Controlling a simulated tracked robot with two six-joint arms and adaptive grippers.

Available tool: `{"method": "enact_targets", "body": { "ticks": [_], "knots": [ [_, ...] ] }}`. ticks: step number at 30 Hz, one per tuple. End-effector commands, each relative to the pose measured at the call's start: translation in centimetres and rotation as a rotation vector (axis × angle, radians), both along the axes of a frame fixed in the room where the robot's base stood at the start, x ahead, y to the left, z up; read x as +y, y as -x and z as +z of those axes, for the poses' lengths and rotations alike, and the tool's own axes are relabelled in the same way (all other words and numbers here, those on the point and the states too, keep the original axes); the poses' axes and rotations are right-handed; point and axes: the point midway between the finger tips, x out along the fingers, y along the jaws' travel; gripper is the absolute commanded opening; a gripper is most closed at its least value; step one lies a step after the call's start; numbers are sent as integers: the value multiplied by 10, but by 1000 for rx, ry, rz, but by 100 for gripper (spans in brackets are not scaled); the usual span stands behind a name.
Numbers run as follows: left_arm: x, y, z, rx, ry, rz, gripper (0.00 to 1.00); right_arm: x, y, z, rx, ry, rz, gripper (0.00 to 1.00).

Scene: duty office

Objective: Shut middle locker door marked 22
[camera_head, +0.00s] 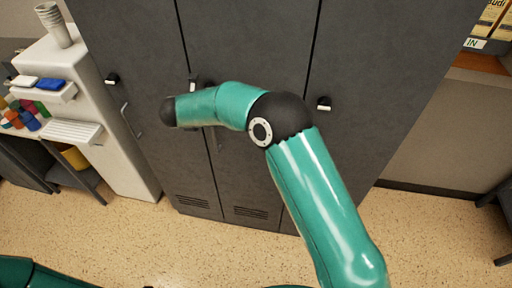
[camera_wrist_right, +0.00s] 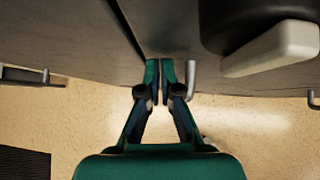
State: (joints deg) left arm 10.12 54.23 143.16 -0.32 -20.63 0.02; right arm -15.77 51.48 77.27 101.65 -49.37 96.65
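The grey locker bank (camera_head: 250,45) fills the middle of the head view. Its middle door (camera_head: 262,85) looks flush or nearly flush; a narrow dark seam shows at its left edge. No number 22 is readable. The middle door's dark knob (camera_head: 194,84) is partly behind my right arm. A large black knob with a white tab (camera_wrist_right: 270,48) and a pale handle (camera_wrist_right: 190,80) show in the wrist view. My right gripper (camera_wrist_right: 159,72) has its fingers together, empty, at the seam beside the handle; contact is unclear. My left gripper is out of view.
A white cabinet (camera_head: 85,110) with small trays stands left of the lockers. A shelf with coloured items (camera_head: 25,115) is at far left. Dark furniture legs (camera_head: 497,215) are at right. Speckled floor (camera_head: 120,240) in front is clear.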

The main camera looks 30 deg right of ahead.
Motion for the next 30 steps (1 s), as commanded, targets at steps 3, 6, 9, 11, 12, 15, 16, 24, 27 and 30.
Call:
{"method": "enact_targets", "body": {
  "ticks": [3,6,9,11,12,15,16,24,27,30],
  "knots": [
    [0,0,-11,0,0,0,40,15,12,-4,5,0,5,0],
    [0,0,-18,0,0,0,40,31,24,-3,5,-1,9,0],
    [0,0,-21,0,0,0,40,42,37,17,4,-3,10,0],
    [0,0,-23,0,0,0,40,48,44,27,4,-3,9,0],
    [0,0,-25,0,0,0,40,52,49,32,6,-2,9,0],
    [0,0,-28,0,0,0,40,60,60,46,8,-1,9,0],
    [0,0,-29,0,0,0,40,62,63,49,9,-1,6,0],
    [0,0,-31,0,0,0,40,71,77,66,11,-1,4,0],
    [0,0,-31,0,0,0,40,69,77,66,14,0,-1,0],
    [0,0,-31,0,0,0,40,54,74,60,26,1,-27,0]
  ]
}}
